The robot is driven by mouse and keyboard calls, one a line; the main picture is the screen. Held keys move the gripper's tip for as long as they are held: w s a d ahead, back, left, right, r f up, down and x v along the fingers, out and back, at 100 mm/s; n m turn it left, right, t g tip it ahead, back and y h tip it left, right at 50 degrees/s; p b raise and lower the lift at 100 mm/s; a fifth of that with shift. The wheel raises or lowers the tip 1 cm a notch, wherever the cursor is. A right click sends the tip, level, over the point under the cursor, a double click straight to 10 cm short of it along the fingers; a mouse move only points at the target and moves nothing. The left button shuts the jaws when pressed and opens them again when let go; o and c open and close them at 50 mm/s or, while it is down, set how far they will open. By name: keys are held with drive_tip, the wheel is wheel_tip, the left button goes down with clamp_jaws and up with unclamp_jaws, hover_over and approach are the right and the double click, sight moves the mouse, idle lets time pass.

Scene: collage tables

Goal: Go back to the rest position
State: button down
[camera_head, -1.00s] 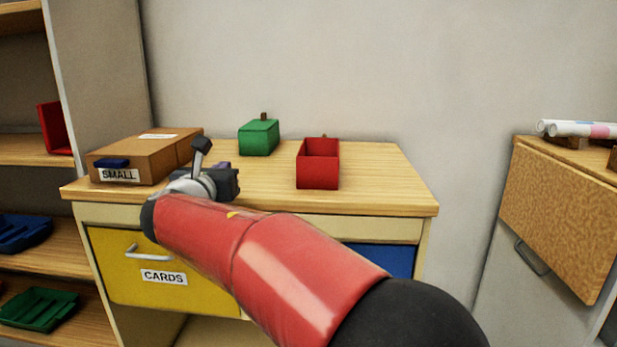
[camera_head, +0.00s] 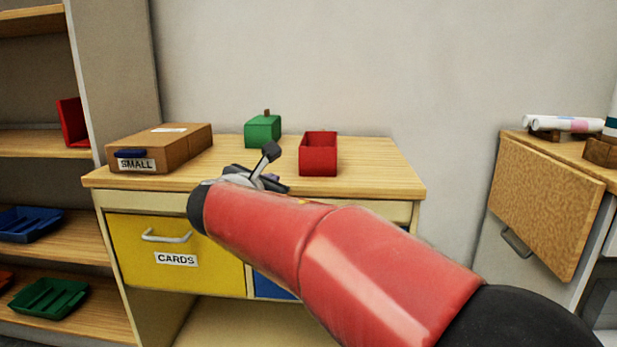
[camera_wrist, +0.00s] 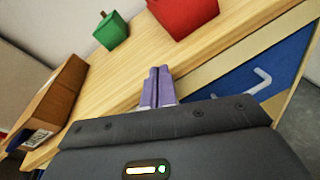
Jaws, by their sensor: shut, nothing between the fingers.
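My gripper shows in the wrist view (camera_wrist: 158,82) with its two purple fingers pressed together and nothing between them. In the head view my gripper (camera_head: 272,178) is mostly hidden behind my wrist, above the front part of the wooden desk (camera_head: 385,182). A red open box (camera_head: 318,155) stands on the desk just beyond and to the right of it. A green box (camera_head: 263,131) stands farther back. My gripper is apart from both boxes. My red arm crosses in front of the desk.
A cardboard box labelled SMALL (camera_head: 165,148) sits on the desk's left. Below are a yellow CARDS drawer (camera_head: 130,250) and a blue drawer (camera_head: 270,288). Shelves with trays (camera_head: 48,298) stand left. A cabinet with a cork-like panel (camera_head: 545,205) stands right. The desk's right end is clear.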

drive_tip(key=s+d+f+m+g+h, duration=0.1)
drive_tip(key=s+d+f+m+g, duration=0.25)
drive_tip(key=s+d+m, duration=0.5)
drive_tip(key=s+d+f+m+g, duration=0.3)
drive_tip(key=d+f+m, duration=0.15)
drive_tip(key=d, duration=0.65)
drive_tip(key=s+d+f+m+g+y, duration=0.1)
drive_tip(key=s+d+f+m+y, duration=0.1)
drive_tip(key=s+f+m, duration=0.4)
drive_tip(key=s+d+f+m+g+y, duration=0.1)
drive_tip(key=s+f+m+g+y, duration=0.1)
drive_tip(key=s+f+m, duration=0.4)
drive_tip(key=s+m, duration=0.4)
drive_tip(key=s, duration=0.3)
drive_tip(key=shift+s+d+m+y, duration=0.3)
drive_tip(key=shift+s+d, duration=0.05)
drive_tip(key=shift+s, duration=0.05)
drive_tip(key=shift+f, duration=0.1)
